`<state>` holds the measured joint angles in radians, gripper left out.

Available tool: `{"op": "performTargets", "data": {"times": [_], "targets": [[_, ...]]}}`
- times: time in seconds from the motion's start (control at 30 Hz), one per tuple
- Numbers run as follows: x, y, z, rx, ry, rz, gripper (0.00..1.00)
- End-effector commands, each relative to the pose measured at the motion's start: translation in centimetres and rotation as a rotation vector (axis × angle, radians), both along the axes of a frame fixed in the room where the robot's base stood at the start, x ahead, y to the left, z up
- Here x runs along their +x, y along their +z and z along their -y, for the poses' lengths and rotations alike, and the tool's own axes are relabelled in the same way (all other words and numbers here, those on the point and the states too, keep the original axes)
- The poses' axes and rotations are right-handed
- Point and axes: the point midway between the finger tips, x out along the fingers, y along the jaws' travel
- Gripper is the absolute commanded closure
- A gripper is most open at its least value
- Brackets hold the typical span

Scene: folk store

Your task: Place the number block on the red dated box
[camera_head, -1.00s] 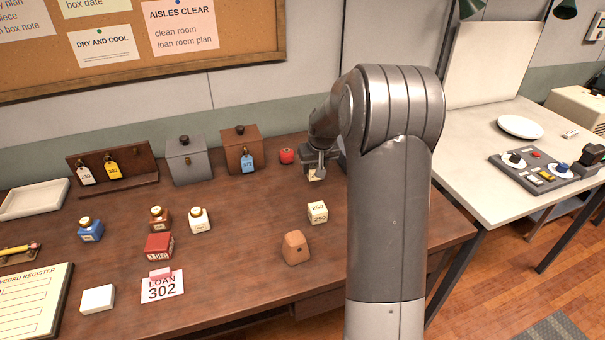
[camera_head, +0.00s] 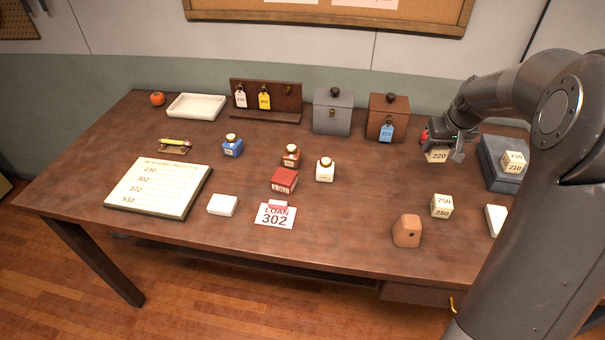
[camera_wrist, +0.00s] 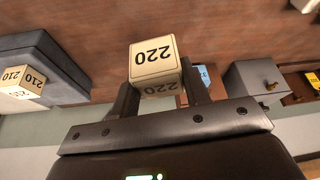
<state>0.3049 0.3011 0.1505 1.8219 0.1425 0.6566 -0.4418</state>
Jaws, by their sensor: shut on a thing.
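My gripper (camera_head: 450,142) is shut on a cream number block (camera_head: 437,156) marked 220, near the back right of the table. In the wrist view the 220 block (camera_wrist: 153,62) sits between the two fingers (camera_wrist: 160,95). The red box (camera_head: 284,180) is small, with a pale label on its front too small to read. It stands mid-table, to the left of and nearer than my gripper, with its top bare. Other number blocks are one marked 250 (camera_head: 441,207) on the table and one marked 210 (camera_head: 513,161) on a blue-grey case (camera_head: 491,168).
Close around the red box are a brown bottle (camera_head: 291,156), a white bottle (camera_head: 325,170) and a LOAN 302 card (camera_head: 275,217). A brown box (camera_head: 388,118) and a grey box (camera_head: 333,112) stand at the back. The tabletop between the white bottle and the 250 block is clear.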

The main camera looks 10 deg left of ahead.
Motion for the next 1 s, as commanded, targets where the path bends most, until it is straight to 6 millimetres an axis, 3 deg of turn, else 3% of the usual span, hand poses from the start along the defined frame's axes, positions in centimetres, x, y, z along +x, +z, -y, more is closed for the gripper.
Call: {"op": "performTargets", "data": {"times": [0.03, 0.1, 0.4, 0.53, 0.73, 0.87, 1.0], "targets": [[0.0, 0.4, -3.2, -0.001, 0.062, 0.001, 0.8], [-0.2, 0.8, -6.9, -0.001, 0.138, 0.0, 0.8], [-3.5, 2.4, -21.4, -0.001, 0.448, 0.002, 0.8], [-5.1, 2.9, -25.4, -0.002, 0.539, 0.002, 0.8], [-6.5, 3.0, -28.3, -0.001, 0.605, 0.001, 0.8], [-6.6, 2.0, -30.3, -0.001, 0.617, -0.002, 0.8], [-6.6, 0.1, -33.5, -0.002, 0.618, -0.002, 0.8]]}}
